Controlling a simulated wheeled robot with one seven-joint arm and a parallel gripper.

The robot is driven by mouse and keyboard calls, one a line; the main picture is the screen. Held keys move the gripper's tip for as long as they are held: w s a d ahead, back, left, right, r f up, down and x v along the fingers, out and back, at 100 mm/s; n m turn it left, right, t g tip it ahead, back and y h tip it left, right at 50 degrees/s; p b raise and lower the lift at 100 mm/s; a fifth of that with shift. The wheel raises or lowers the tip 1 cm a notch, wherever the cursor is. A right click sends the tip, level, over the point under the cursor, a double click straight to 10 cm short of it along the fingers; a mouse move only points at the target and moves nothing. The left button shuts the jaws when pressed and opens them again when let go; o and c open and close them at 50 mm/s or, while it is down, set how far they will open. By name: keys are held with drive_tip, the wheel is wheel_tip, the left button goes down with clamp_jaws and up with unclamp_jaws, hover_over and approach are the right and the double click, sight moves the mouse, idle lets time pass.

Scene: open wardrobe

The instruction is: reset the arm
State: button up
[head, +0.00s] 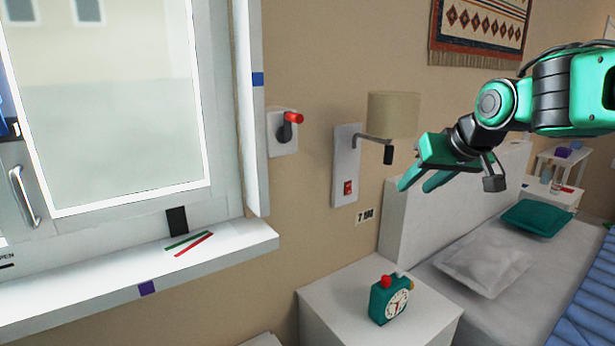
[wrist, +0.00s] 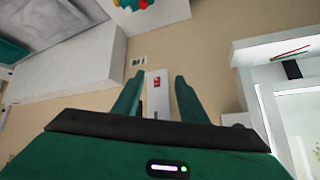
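My gripper (head: 418,182) is green and hangs in the air at the right of the head view, in front of the wall lamp and the headboard. In the wrist view my gripper (wrist: 158,85) shows two green fingers spread apart with nothing between them. The wall lamp's white plate with a red switch (wrist: 157,82) shows behind the gap between the fingers. My arm reaches in from the right edge of the head view. No object is held.
A wall lamp (head: 393,115) sticks out near my gripper. The window (head: 110,100) and its sill (head: 110,285) are at left. A bed (head: 500,295) with pillows and a white headboard (head: 400,225) is at right.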

drive_tip(key=s+d+f+m+g+h, duration=0.2)
drive_tip(key=s+d+f+m+g, duration=0.2)
drive_tip(key=s+d+f, duration=0.85)
drive_tip(key=s+d+f+m+g, duration=0.1)
drive_tip(key=s+d+f+g, duration=0.1)
drive_tip(key=s, duration=0.8)
drive_tip(key=s+d+f+m+g, duration=0.2)
drive_tip(key=s+f, duration=0.2)
drive_tip(key=s, duration=0.6)
drive_tip(key=shift+s+d+f+g, duration=0.25)
drive_tip(key=shift+s+f+g, duration=0.05)
drive_tip(key=shift+f, duration=0.1)
drive_tip(key=shift+w+f, duration=0.35)
drive_tip(key=shift+w, duration=0.45)
drive_tip(key=shift+s+r, duration=0.1)
drive_tip(key=shift+s, duration=0.05)
drive_tip(key=shift+c, duration=1)
